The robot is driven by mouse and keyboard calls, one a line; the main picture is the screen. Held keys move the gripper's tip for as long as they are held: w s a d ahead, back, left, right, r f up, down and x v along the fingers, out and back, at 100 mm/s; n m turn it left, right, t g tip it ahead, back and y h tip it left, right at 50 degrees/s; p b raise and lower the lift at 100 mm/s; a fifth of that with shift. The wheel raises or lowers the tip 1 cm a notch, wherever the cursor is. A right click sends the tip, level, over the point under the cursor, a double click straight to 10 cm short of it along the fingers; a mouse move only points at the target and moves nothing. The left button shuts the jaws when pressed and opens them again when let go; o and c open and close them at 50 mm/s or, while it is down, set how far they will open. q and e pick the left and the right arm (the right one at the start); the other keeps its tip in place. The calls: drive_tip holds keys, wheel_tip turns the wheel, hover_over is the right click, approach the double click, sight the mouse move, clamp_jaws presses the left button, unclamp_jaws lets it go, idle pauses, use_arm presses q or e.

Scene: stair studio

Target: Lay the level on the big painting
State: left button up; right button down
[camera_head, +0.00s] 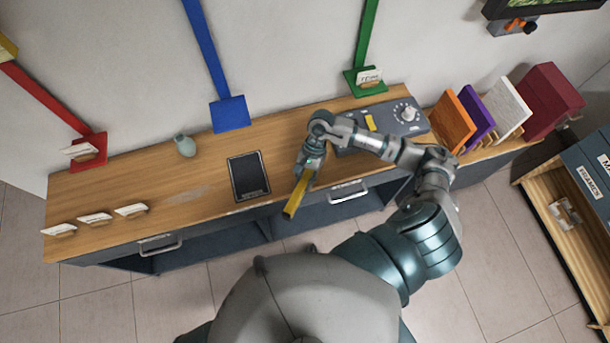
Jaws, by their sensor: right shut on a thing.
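The level (295,197) is a yellow bar. My right gripper (308,168) is shut on it and holds it over the front edge of the workbench, tilted with its lower end toward me. A dark-framed picture (545,8) hangs on the wall at the top right and is cut off by the view's edge; I cannot tell for sure that it is the big painting. My left gripper is out of view.
The wooden workbench (110,195) carries a black tablet-like panel (249,176), a small vase (185,145) and a grey box with a dial (405,113). Coloured panels (453,122) stand at its right. A shelf unit (585,190) stands far right.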

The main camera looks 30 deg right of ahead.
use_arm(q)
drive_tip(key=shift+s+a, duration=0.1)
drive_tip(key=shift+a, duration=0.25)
use_arm(e)
drive_tip(key=s+d+r+m+t, duration=0.1)
drive_tip(key=s+d+m+t, duration=0.1)
drive_tip(key=s+d+m, duration=0.2)
drive_tip(key=s+d+r+m+t, duration=0.2)
drive_tip(key=s+d+m, duration=0.2)
drive_tip(key=d, duration=0.6)
drive_tip(key=shift+s+m+t+y, duration=0.2)
drive_tip(key=shift+m+t+y, duration=0.15)
drive_tip(key=shift+m, duration=0.35)
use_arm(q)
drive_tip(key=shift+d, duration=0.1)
use_arm(e)
drive_tip(key=shift+r, duration=0.1)
